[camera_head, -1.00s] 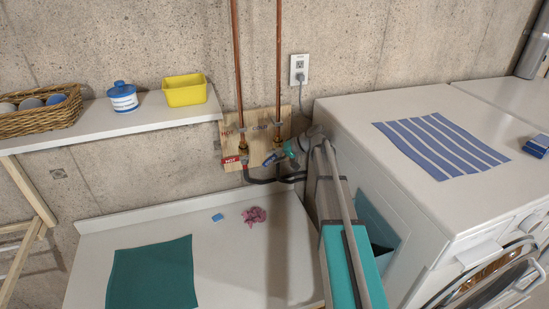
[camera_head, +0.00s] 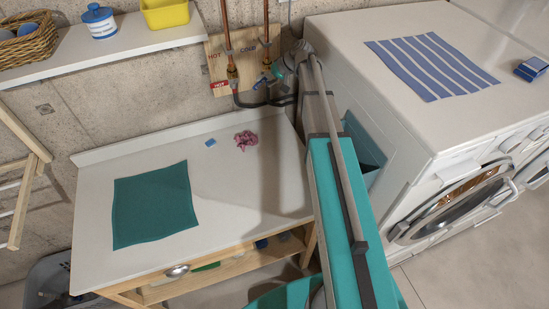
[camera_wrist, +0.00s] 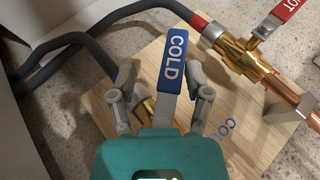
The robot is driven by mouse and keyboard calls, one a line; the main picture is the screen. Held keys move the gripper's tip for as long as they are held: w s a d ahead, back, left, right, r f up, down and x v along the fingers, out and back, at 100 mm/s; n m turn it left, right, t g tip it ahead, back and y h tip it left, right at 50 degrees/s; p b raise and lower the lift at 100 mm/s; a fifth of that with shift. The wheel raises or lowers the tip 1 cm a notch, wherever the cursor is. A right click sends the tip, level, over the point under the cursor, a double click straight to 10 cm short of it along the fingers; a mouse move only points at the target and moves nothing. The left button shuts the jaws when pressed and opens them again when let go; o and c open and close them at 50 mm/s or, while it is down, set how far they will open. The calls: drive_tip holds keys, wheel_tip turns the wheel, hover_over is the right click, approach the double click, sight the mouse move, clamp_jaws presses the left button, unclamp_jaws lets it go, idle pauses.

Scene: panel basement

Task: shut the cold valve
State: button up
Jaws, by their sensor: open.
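The cold valve's blue lever (camera_wrist: 173,62), marked COLD, points up in the wrist view, at an angle to its pipe. Its brass body (camera_wrist: 147,108) is mostly hidden behind my gripper. My gripper (camera_wrist: 158,75) is open, with one finger on each side of the lever. A gap shows on the left; I cannot tell whether the right finger touches. In the head view the blue lever (camera_head: 262,82) is small, beside my gripper (camera_head: 276,72) at the wooden board (camera_head: 219,66).
The hot valve's red lever (camera_wrist: 283,12) sits on a neighbouring brass body (camera_wrist: 238,52). Dark hoses (camera_wrist: 90,20) run close by. A white washing machine (camera_head: 400,110) stands right of my arm. A white-topped bench (camera_head: 225,190) with a teal cloth (camera_head: 150,205) lies below.

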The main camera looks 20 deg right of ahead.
drive_tip(key=h+p, duration=0.1)
drive_tip(key=d+h+p, duration=0.1)
drive_tip(key=h, duration=0.1)
drive_tip(key=shift+f+n+h, duration=0.2)
drive_tip(key=shift+n+h, duration=0.1)
drive_tip(key=shift+n, duration=0.1)
drive_tip(key=s+d+r+n+h+p, duration=0.15)
drive_tip(key=s+r+h+p, duration=0.3)
drive_tip(key=r+p, duration=0.9)
drive_tip(key=s+a+f+g+b, duration=0.2)
drive_tip(key=s+a+f+b, duration=0.1)
drive_tip(key=s+f+b, duration=0.8)
drive_tip(key=s+a+f+m+g+b, duration=0.1)
drive_tip(key=s+a+f+b, duration=0.3)
drive_tip(key=s+f+b, duration=0.8)
wheel_tip(320, 180, down, 4)
drive_tip(key=shift+r+g+b, duration=0.2)
drive_tip(key=shift+g+b, duration=0.2)
drive_tip(key=shift+b, duration=0.05)
idle(1.2)
drive_tip(key=shift+w+m, duration=0.1)
drive_tip(key=shift+m, duration=0.15)
